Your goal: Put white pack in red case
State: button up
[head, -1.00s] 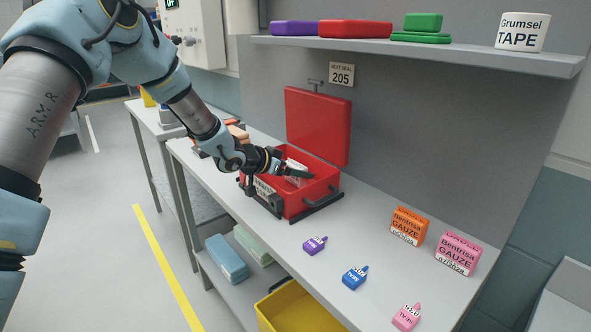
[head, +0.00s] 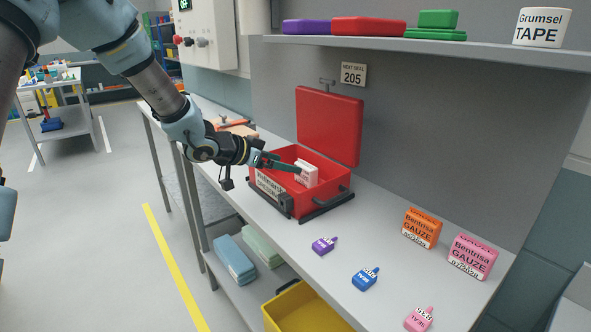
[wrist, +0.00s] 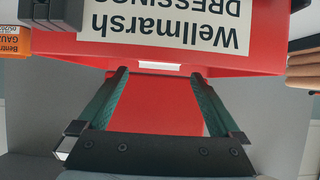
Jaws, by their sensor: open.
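The red case (head: 327,189) stands on the grey bench with its lid (head: 329,125) raised. The white pack (head: 307,173) is inside the case toward the right, its upper part showing above the rim and its base hidden. My gripper (head: 299,169) is open beside the pack, above the case's left part; touching or apart cannot be told from the head view. In the wrist view my gripper (wrist: 160,72) has its fingers spread with nothing between them.
Orange (head: 421,228) and pink (head: 473,257) gauze packs stand at the bench's right. Purple (head: 323,246), blue (head: 365,279) and pink (head: 419,319) seal tags lie in front. A shelf (head: 430,47) overhangs the back. A yellow bin (head: 300,308) sits below.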

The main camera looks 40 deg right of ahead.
jog(key=v, duration=0.2)
jog(key=shift+a+r, duration=0.15)
jog(key=shift+a, duration=0.15)
jog(key=shift+w, duration=0.1)
jog(key=w+a+f+n+t+y, duration=0.1)
jog(key=w+a+n+t+y, duration=0.4)
jog(key=a, duration=0.7)
jog(key=w+a+n+t+y, duration=0.1)
jog(key=w+a+n+y, duration=0.15)
jog(key=w+a, duration=0.7)
jog(key=s+a+f+n+g+y, duration=0.1)
jog(key=s+a+n+y, duration=0.3)
jog(key=a, duration=0.7)
jog(key=s+a+n, duration=0.3)
jog(key=s+a, duration=0.2)
jog(key=a, duration=0.6)
jog(key=s+a+n+g, duration=0.2)
jog(key=s+a, duration=0.3)
jog(key=s, duration=0.3)
jog(key=shift+f+n+g, duration=0.2)
jog(key=shift+n+g, duration=0.2)
jog(key=shift+n, duration=0.05)
jog(key=shift+s+y, duration=0.1)
jog(key=shift+y, duration=0.15)
